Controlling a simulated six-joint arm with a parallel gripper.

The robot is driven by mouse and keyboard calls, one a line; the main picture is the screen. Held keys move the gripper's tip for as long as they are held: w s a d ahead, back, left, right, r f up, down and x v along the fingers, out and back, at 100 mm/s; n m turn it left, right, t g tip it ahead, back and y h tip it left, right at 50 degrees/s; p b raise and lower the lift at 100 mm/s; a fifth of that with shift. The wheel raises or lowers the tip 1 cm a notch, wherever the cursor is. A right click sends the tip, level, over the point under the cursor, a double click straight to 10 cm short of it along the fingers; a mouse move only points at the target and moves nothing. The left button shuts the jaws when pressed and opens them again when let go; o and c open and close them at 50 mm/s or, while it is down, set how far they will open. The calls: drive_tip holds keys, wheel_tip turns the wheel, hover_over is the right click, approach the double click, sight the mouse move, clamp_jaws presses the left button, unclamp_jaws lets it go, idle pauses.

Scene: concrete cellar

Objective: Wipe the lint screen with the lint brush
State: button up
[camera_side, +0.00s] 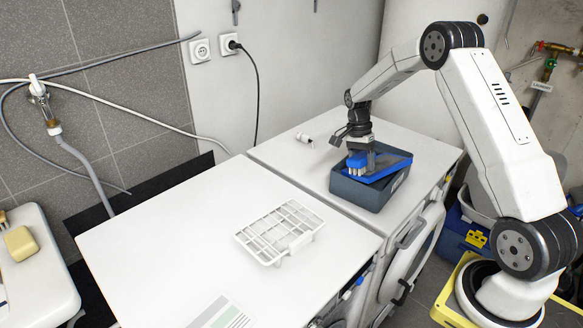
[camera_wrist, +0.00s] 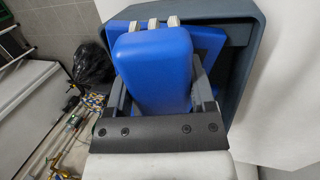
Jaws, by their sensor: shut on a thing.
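The lint screen (camera_side: 262,239), a white slatted frame, lies flat on the white machine top in the side view. My gripper (camera_side: 361,163) is over the dark blue-grey bin on the machine behind it, apart from the screen. It is shut on the lint brush (camera_side: 356,161), a blue block with pale bristle tufts. In the wrist view the blue brush (camera_wrist: 152,72) sits between both fingers of my gripper (camera_wrist: 158,88), its pale tufts at the top edge. The brush is at the bin opening; whether it touches the bin is unclear.
The bin (camera_side: 370,194) also holds a tilted flat blue panel (camera_side: 392,164). A small white cylindrical item (camera_side: 304,138) lies behind it. A printed sheet (camera_side: 222,315) lies at the front of the near machine top. The top around the screen is mostly clear.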

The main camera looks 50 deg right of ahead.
sight(387, 161)
drive_tip(key=shift+f, duration=0.25)
drive_tip(key=shift+d, duration=0.1)
drive_tip(key=shift+s+d, duration=0.2)
drive_tip(key=shift+d, duration=0.65)
drive_tip(key=shift+s+d, duration=0.2)
drive_tip(key=shift+d, duration=0.65)
drive_tip(key=shift+s+d+f, duration=0.15)
drive_tip(key=shift+s+d, duration=0.1)
drive_tip(key=shift+d, duration=0.65)
drive_tip(key=shift+s+d+f, duration=0.15)
drive_tip(key=shift+s+d, duration=0.05)
drive_tip(key=shift+d, duration=0.65)
drive_tip(key=shift+d, duration=0.15)
drive_tip(key=shift+s+d, duration=0.1)
drive_tip(key=shift+d, duration=0.05)
drive_tip(key=shift+s+d, duration=0.15)
drive_tip(key=shift+d, duration=0.6)
drive_tip(key=shift+s+d, duration=0.1)
drive_tip(key=shift+d, duration=0.65)
drive_tip(key=shift+w+a+r, duration=0.1)
drive_tip(key=shift+w+r, duration=0.05)
drive_tip(key=shift+r, duration=0.05)
